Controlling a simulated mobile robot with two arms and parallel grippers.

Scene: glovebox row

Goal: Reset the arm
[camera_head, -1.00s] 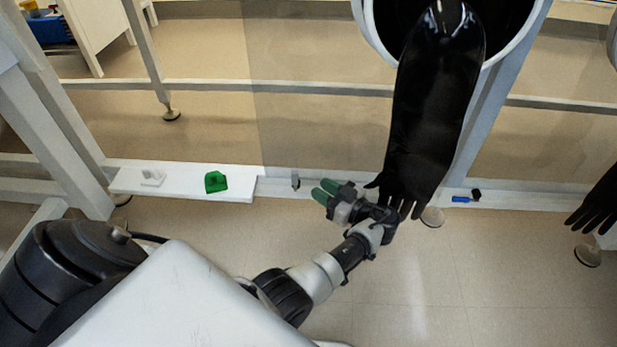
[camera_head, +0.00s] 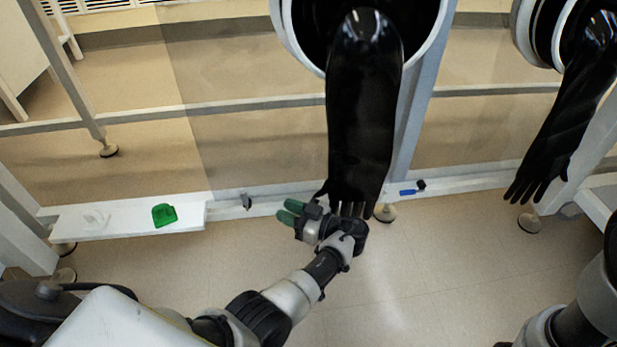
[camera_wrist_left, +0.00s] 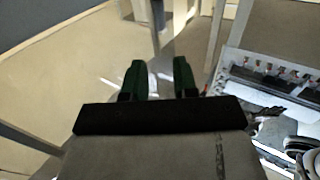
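My left arm reaches up from the lower middle of the head view. Its gripper (camera_head: 286,212) has green fingertips, which point left, and it is beside the fingers of a black hanging glove (camera_head: 362,120). I cannot tell whether it touches the glove. In the left wrist view the gripper's two green fingers (camera_wrist_left: 158,76) stand apart with nothing between them. Part of my right arm (camera_head: 575,325) shows at the lower right of the head view; its gripper is out of the picture.
A white shelf (camera_head: 135,228) at the left holds a green block (camera_head: 164,215) and a small white piece (camera_head: 95,219). A blue item (camera_head: 408,192) lies on the white rail right of the glove. A second black glove (camera_head: 568,115) hangs at the right. Open floor lies in front.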

